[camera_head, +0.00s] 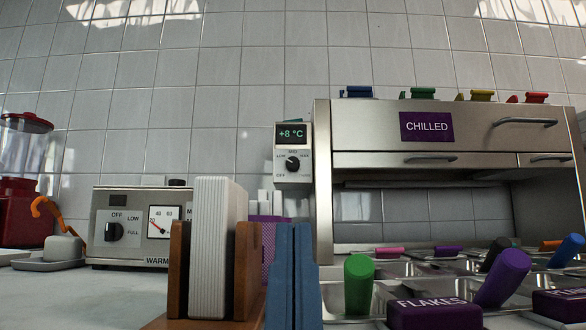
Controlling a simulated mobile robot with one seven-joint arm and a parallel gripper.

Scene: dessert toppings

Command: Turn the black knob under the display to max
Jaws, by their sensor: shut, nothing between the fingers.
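The black knob (293,164) sits on a small white control box (291,179) on the tiled wall, directly under a dark display (291,134) reading "+8 °C". Small labels ring the knob; one above it seems to read MID and one on its left LOW, and the others are too small to read surely. The knob's pointer is too small to tell exactly. The knob is unobstructed in this view. My gripper is not recognisable in this view.
A steel "CHILLED" cabinet (361,151) stands right of the box. A warmer (148,203) with another black knob (114,231) stands left. A white ribbed block (211,245) in a wooden rack and blue upright pieces (294,275) stand in front, below the box. Topping trays fill the right.

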